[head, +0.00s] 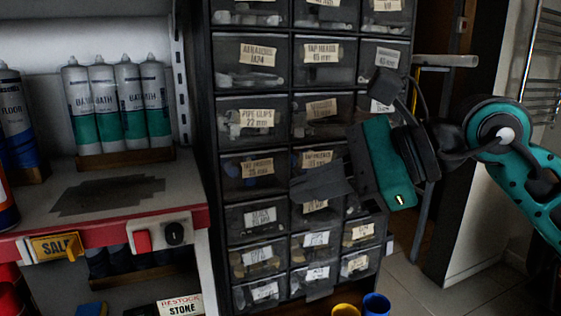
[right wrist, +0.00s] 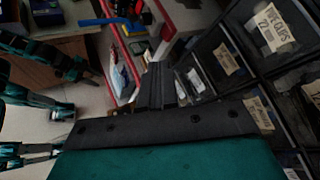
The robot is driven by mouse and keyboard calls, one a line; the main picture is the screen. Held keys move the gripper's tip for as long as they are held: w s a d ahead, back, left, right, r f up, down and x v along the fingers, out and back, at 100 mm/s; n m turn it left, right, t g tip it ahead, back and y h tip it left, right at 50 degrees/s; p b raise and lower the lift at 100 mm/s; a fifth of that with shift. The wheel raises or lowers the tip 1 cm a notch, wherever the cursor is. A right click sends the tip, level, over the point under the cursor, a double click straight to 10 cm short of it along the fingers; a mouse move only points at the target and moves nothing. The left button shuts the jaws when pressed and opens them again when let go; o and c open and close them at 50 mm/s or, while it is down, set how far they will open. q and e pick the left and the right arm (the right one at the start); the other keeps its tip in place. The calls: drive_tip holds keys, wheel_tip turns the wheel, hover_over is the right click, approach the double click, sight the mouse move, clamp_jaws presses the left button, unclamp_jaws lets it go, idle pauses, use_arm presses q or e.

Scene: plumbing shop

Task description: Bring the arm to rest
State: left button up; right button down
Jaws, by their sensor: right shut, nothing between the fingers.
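My right arm comes in from the right edge of the head view. Its teal and black right gripper (head: 322,184) is in front of the drawer cabinet (head: 204,150), its fingers pointing left. In the right wrist view the two dark fingers of my right gripper (right wrist: 161,84) lie together, shut, with nothing between them. The gripper hides parts of several drawers, and I cannot tell whether it touches them. My left gripper does not show in the head view. Teal arm parts of mine show at the left of the right wrist view.
A red-edged shelf (head: 105,222) with several sealant tubes (head: 134,98) stands left of the cabinet. A yellow cup (head: 345,310) and a blue cup (head: 376,304) stand low at the bottom. A horizontal rail (head: 445,61) is behind my right arm. Tiled floor (head: 480,293) shows at the lower right.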

drive_tip(key=s+a+f+m+g+y, duration=0.1)
drive_tip(key=s+a+m+g+y, duration=0.1)
drive_tip(key=a+m+g+y, duration=0.15)
drive_tip(key=w+d+f+m+t+h+p, duration=0.1)
drive_tip(key=w+d+f+m+t, duration=0.15)
drive_tip(key=f+m+t, duration=0.6)
drive_tip(key=w+d+f+m+t+h, duration=0.1)
drive_tip(key=d+m+t, duration=0.3)
drive_tip(key=m, duration=1)
drive_tip(key=w+d+f+m+t+h+p, duration=0.15)
drive_tip(key=d+f+m+t, duration=0.35)
drive_tip(key=m, duration=0.6)
drive_tip(key=s+d+f+m+g+h, duration=0.1)
drive_tip(key=s+d+f+m+h, duration=0.1)
drive_tip(key=f+m+h, duration=0.35)
drive_tip(key=s+d+f+m+g+h, duration=0.1)
drive_tip(key=s+f+m+h, duration=0.1)
drive_tip(key=f+m, duration=0.65)
drive_tip(key=s+d+f+m+g+h, duration=0.2)
drive_tip(key=s+f+g, duration=0.3)
drive_tip(key=s+f, duration=0.5)
wheel_tip(320, 180, down, 5)
drive_tip(key=shift+s+r+m, duration=0.15)
drive_tip(key=shift+s+m, duration=0.2)
drive_tip(key=shift+m, duration=0.45)
drive_tip(key=shift+d+h, duration=0.1)
drive_tip(key=shift+h, duration=0.15)
drive_tip(key=shift+d+r, duration=0.1)
